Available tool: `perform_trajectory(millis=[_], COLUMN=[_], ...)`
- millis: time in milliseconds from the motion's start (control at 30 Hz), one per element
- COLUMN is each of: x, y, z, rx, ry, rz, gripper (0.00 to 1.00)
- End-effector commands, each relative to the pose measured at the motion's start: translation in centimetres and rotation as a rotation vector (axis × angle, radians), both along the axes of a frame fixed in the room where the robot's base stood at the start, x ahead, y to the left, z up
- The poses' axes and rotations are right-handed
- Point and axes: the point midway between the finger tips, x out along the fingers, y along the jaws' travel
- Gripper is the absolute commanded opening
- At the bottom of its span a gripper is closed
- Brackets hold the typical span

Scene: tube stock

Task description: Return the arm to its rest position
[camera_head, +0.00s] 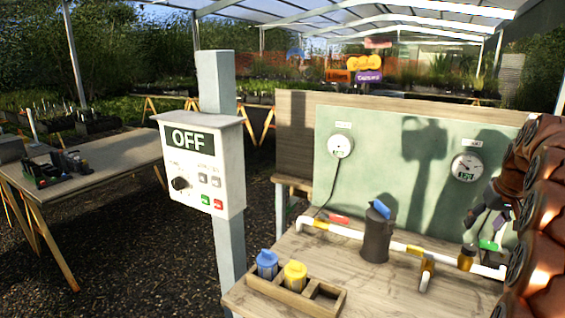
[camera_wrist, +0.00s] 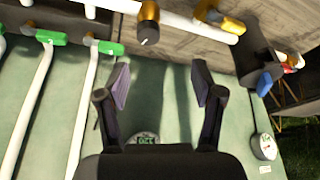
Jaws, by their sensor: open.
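My gripper (camera_head: 492,208) is at the right of the head view, in front of the pale green panel (camera_head: 375,150) and above the white pipe (camera_head: 345,231). My orange-brown arm fills the right edge there and hides part of the panel. In the wrist view my gripper (camera_wrist: 161,85) has its two fingers spread wide, with nothing between them. Beyond the fingers are the panel and a brass-coloured fitting (camera_wrist: 148,22) on the pipe, which looks apart from the fingertips.
A dark canister (camera_head: 376,236) with a blue handle stands on the wooden bench. A wooden tray (camera_head: 328,302) holds a blue-lidded jar (camera_head: 267,264) and a yellow-lidded jar (camera_head: 295,274). A control box (camera_head: 201,160) on a post reads OFF. Green-handled valves (camera_wrist: 50,37) show in the wrist view.

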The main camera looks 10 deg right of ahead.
Motion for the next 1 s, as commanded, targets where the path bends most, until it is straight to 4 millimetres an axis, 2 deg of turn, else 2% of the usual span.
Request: perform_trajectory(millis=[167,300,467,700,867,1000], x=[-0.3,-1.7,-4.3,-9.9,-14.5,-19.0], y=[7.3,13.3,19.8,28.0,32.5,35.7], z=[0.2,-0.2,-1.0,-2.6,-4.0,-5.4], rx=[0.036,0.066,0.094,0.113,0.116,0.112], ry=[0.042,0.090,0.149,0.242,0.306,0.363], rz=[0.047,0.081,0.118,0.168,0.197,0.220], gripper=[0.67,0.67,0.67,0.67,0.67,0.67])
